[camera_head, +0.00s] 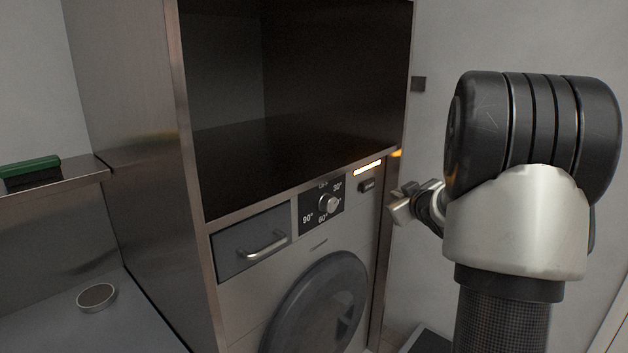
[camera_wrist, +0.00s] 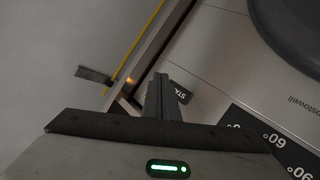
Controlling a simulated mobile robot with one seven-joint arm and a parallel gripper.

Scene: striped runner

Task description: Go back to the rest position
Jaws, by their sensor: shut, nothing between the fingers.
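My gripper (camera_head: 402,207) is at the right of the washing machine (camera_head: 240,318) in the head view, near the right edge of its control panel. In the wrist view the fingers of my gripper (camera_wrist: 158,92) are together and hold nothing. A small dark label starting with "STA" (camera_wrist: 180,92) shows beside the fingertips there. I cannot tell whether the fingertips touch the machine. My arm covers the right part of the head view.
The washing machine has a drawer with a handle (camera_head: 262,246), a temperature knob (camera_head: 328,203) and a round dark door (camera_head: 318,306). A dark open compartment (camera_head: 300,150) is above it. A green brush (camera_head: 30,168) lies on a shelf at the left. A grey wall is at the right.

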